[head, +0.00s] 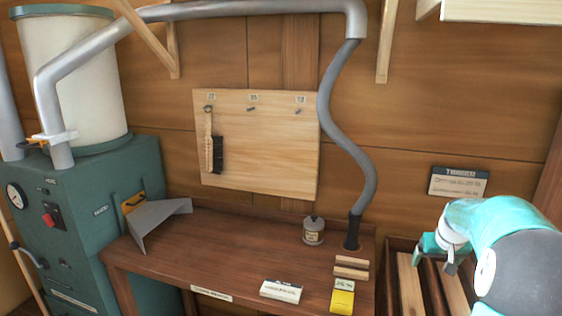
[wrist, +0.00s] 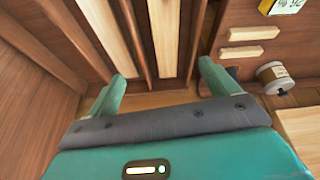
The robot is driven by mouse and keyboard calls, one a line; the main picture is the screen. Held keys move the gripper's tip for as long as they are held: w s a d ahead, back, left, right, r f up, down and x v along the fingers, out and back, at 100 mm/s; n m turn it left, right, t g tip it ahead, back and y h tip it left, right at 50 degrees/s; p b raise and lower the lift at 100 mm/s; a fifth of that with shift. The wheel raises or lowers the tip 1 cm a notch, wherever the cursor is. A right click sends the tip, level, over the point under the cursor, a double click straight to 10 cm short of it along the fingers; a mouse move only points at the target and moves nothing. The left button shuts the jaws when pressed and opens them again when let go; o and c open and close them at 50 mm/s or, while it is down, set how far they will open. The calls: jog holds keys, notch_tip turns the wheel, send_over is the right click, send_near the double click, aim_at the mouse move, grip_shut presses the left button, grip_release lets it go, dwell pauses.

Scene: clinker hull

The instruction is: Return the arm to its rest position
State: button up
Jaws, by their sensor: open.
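My arm reaches in from the right in the head view. My teal gripper (head: 438,258) is over the slotted wooden rack at the right end of the bench. In the wrist view, my gripper (wrist: 158,78) has its two teal fingers spread wide apart with nothing between them. Pale wooden strips (wrist: 163,35) lie in the slots beyond the fingertips. In the head view, part of the rack is hidden behind my arm.
A grey hose (head: 358,150) drops to the bench. A green machine (head: 80,225) stands left. A pegboard (head: 255,150) hangs behind.

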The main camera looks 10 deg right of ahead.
jog(key=s+a+r+n, duration=0.1)
jog(key=s+a+r, duration=0.3)
jog(key=a, duration=0.9)
jog(key=s+a+r+n, duration=0.15)
jog(key=a+r, duration=0.35)
jog(key=a, duration=0.8)
jog(key=s+a+f+n+t+y, duration=0.1)
jog(key=s+a+n+y, duration=0.1)
jog(key=s+a, duration=1.2)
jog(key=shift+a+f+t, duration=0.3)
jog(key=shift+a+f, duration=0.05)
